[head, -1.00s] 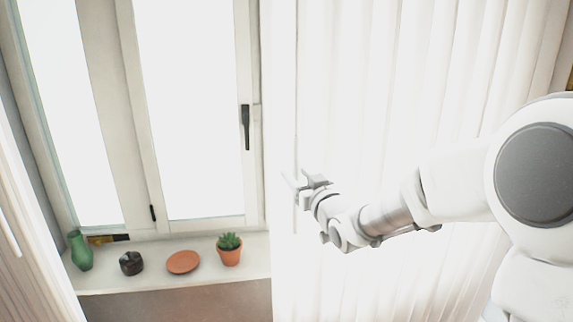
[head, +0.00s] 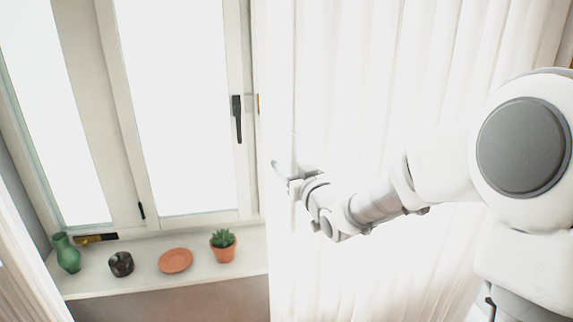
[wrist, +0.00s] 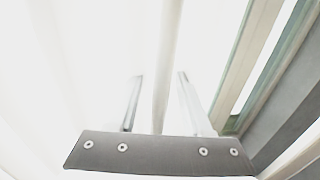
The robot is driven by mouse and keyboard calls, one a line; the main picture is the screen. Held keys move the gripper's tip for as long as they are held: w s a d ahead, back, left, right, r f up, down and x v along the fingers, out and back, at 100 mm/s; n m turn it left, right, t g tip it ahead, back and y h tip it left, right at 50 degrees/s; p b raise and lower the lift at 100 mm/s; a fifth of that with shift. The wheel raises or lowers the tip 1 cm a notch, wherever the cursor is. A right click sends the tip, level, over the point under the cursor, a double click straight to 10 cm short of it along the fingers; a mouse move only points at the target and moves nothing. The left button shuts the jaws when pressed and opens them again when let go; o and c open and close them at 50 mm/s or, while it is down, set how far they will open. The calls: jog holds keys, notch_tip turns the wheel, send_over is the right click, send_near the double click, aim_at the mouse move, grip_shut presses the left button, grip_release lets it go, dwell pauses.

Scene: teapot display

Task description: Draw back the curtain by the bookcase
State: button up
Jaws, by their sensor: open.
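The white pleated curtain (head: 400,70) hangs in vertical folds from the middle to the right of the head view. A thin pale upright strip, perhaps a pull rod or the curtain's edge, runs near its left side; it shows in the wrist view (wrist: 167,60) too. My gripper (head: 283,170) is open in front of the curtain's left edge. In the wrist view my two fingers (wrist: 160,82) stand on either side of that strip, which passes between them. I cannot tell whether they touch it. I cannot make out a bookcase.
A window with a dark handle (head: 237,118) is left of the curtain. On the sill (head: 150,283) stand a green vase (head: 67,254), a small dark pot (head: 121,264), a terracotta dish (head: 175,260) and a potted plant (head: 223,247). A slatted pale panel is at the lower left.

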grip_shut()
dwell(1.4)
